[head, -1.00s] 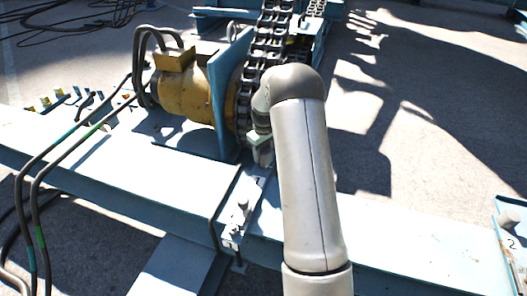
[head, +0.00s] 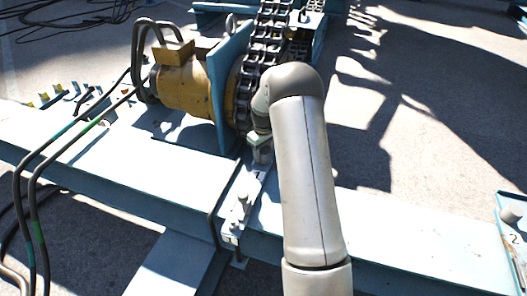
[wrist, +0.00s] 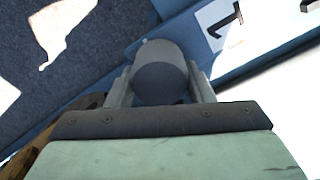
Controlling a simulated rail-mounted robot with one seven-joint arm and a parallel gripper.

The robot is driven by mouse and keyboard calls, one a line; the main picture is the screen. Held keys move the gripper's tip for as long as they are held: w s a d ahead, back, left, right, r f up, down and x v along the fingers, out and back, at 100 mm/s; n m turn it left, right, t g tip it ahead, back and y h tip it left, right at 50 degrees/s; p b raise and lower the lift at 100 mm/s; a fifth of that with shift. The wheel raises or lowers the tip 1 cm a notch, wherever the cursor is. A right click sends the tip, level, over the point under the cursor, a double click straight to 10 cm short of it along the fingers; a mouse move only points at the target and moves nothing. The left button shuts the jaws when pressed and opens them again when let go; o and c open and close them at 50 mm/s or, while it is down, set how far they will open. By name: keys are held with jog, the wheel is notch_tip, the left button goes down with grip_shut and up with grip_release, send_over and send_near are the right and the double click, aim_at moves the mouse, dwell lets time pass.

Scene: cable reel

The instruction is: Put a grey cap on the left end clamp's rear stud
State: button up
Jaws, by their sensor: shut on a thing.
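My gripper (wrist: 159,88) is shut on a round grey cap (wrist: 160,72), with one finger on each side of it in the wrist view. In the head view my arm hides most of the gripper; a small part shows by the chain. A metal clamp plate (head: 240,205) with upright studs (head: 243,198) lies across the pale blue beam, left of my forearm. The frames do not make clear whether this is the left end clamp. The wrist view shows no stud clearly; the cap and gripper cover the middle.
A yellow motor (head: 185,90) and a blue upright plate (head: 228,85) stand behind the beam (head: 110,165). A chain (head: 262,50) rises beside them. Black cables (head: 38,190) cross the left. A plate marked 2 with a grey cap (head: 512,214) is at right. A "1" marking (wrist: 225,25) shows in the wrist view.

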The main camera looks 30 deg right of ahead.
jog(key=o, duration=1)
